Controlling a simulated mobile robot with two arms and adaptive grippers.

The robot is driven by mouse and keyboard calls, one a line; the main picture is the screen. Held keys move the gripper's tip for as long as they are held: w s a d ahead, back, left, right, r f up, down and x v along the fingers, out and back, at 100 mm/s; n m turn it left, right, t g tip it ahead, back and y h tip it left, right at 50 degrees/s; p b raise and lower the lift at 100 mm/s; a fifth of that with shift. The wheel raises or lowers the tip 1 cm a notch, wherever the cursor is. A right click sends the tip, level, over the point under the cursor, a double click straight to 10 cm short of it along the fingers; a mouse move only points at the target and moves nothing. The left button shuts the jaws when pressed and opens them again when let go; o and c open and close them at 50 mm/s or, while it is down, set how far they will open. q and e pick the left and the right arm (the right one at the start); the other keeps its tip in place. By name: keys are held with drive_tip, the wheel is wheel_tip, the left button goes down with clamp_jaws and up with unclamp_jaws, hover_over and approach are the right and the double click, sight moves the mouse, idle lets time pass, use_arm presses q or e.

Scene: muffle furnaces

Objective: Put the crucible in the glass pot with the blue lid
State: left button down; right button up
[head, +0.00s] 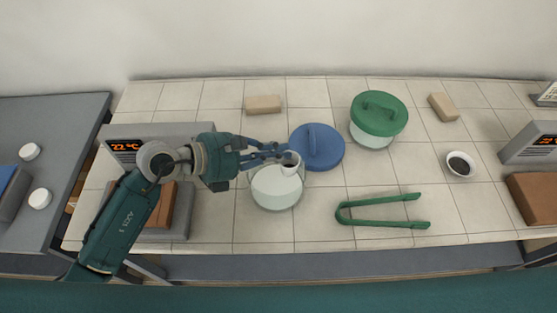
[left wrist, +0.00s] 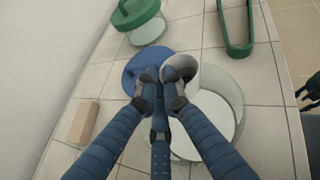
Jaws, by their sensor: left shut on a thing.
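My left gripper (head: 284,155) is shut on a small white crucible (head: 290,164) with dark contents. It holds the crucible over the open glass pot (head: 275,195), near the rim on the blue lid's side. In the left wrist view the crucible (left wrist: 182,72) is at the fingertips (left wrist: 160,82), with the glass pot (left wrist: 232,92) below and to the right. The blue lid (head: 317,147) lies on the tiled table beside the pot; it also shows in the left wrist view (left wrist: 140,66), partly behind the fingers. My right gripper is not in view.
A glass pot with a green lid (head: 379,115) stands behind to the right. Green tongs (head: 384,211) lie at the front right. A white bowl with dark contents (head: 460,164) sits farther right. Furnaces (head: 150,139) stand at both sides. Tan blocks (head: 263,104) lie at the back.

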sight(289, 166)
use_arm(q)
wheel_tip(289, 166, down, 4)
drive_tip(key=shift+f, duration=0.2)
drive_tip(key=shift+f, duration=0.1)
